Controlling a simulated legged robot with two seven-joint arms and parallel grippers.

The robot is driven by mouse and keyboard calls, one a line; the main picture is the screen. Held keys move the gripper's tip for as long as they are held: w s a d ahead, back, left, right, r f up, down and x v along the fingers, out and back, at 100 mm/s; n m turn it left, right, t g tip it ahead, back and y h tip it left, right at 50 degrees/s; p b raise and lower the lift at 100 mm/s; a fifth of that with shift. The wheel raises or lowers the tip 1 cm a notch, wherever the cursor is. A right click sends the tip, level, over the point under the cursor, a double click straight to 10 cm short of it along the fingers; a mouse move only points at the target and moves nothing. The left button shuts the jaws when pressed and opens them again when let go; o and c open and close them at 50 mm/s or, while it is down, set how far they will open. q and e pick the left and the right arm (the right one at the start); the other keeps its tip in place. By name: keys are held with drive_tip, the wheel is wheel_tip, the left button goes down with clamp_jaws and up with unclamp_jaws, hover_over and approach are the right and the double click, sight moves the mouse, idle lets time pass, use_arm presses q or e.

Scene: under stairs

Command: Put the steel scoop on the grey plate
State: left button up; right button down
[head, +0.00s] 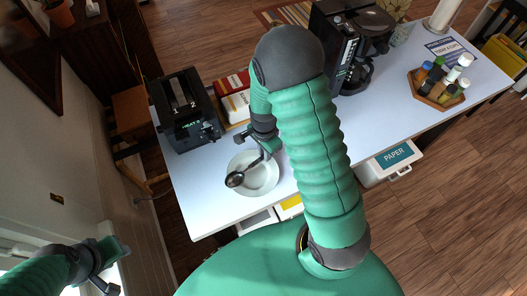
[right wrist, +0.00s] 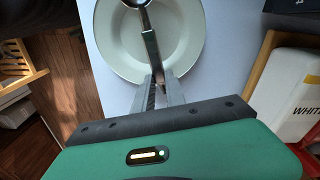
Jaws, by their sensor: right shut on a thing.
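The steel scoop (head: 236,179) has a round shiny bowl and a thin handle. My right gripper (head: 264,153) is shut on its handle. The scoop also shows in the right wrist view (right wrist: 150,42), with the handle between the fingertips of my right gripper (right wrist: 157,84). The pale grey plate (head: 267,182) lies on the white table, and in the right wrist view it is under the scoop (right wrist: 108,40). I cannot tell whether the scoop touches it.
A black toaster (head: 186,110) stands left of the plate on the white table (head: 198,203). A coffee maker (head: 350,45) and a wooden tray (head: 414,76) with several bottles stand farther right.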

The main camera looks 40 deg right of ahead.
drive_tip(key=shift+d+f, duration=0.3)
drive_tip(key=shift+f, duration=0.3)
drive_tip(key=shift+d+f, duration=0.1)
drive_tip(key=shift+d, duration=0.1)
drive_tip(key=shift+s+d, duration=0.1)
drive_tip(key=shift+s, duration=0.15)
drive_tip(key=c, duration=1.8)
unclamp_jaws()
drive_tip(key=shift+a+r, duration=0.2)
drive_tip(key=shift+a, duration=0.1)
drive_tip(key=o, duration=0.5)
drive_tip(key=shift+a, duration=0.4)
use_arm(q)
drive_tip(key=shift+s+d+f, duration=0.15)
drive_tip(key=shift+d+f, duration=0.05)
drive_tip(key=shift+d, duration=0.3)
use_arm(e)
drive_tip(key=o, duration=0.5)
drive_tip(key=shift+d, duration=0.5)
use_arm(q)
drive_tip(key=shift+a, duration=0.35)
use_arm(e)
drive_tip(key=shift+a, duration=0.35)
